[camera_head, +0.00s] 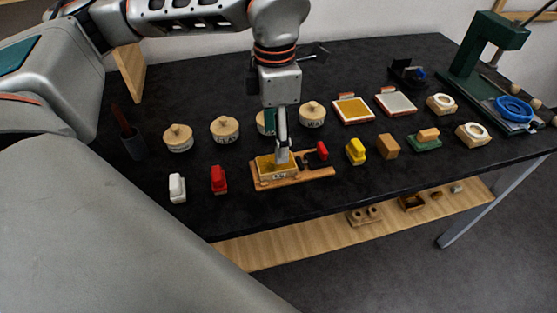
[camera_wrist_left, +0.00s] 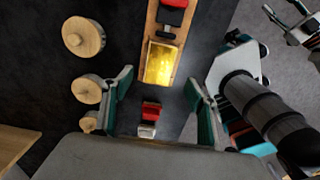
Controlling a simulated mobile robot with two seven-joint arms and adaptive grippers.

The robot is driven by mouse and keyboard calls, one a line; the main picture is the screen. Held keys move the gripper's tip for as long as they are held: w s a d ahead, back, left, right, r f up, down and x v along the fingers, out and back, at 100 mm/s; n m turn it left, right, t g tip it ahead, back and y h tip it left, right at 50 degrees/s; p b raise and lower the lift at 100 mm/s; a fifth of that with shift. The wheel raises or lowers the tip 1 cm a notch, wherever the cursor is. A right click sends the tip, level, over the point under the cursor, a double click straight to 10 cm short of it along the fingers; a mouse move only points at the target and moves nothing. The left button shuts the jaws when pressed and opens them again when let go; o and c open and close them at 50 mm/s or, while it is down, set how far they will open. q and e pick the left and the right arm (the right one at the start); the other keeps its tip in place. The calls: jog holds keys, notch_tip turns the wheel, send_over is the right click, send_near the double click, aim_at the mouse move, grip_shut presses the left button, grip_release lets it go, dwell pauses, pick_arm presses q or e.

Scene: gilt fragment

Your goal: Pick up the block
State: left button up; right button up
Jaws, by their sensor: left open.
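A gold-topped block (camera_head: 266,166) sits on a small wooden board (camera_head: 313,174) near the table's front edge; letters show on its front face. The wrist view shows its gold top (camera_wrist_left: 160,62) on the board (camera_wrist_left: 154,27). My left gripper (camera_head: 282,150) points down over the board, close to the block, and hides part of it. In the wrist view the fingers of my left gripper (camera_wrist_left: 158,88) are wide apart with nothing between them. I cannot tell whether they touch the block. What looks like my right gripper (camera_wrist_left: 298,22) shows partly at the wrist view's top right corner.
A red block (camera_head: 219,180) and a white block (camera_head: 177,188) stand left of the board. A red piece (camera_head: 322,150) is at its right end. Lidded round pots (camera_head: 225,129) stand behind. A yellow block (camera_head: 356,151) and brown block (camera_head: 388,146) are to the right.

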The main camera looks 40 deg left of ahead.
aim_at(276, 166)
pick_arm(q)
jog(key=shift+s+d+f, duration=0.1)
jog(key=shift+s+f, duration=0.1)
jog(key=shift+f, duration=0.9)
jog(key=f, duration=0.5)
jog(key=shift+w, duration=0.3)
jog(key=c, duration=1.2)
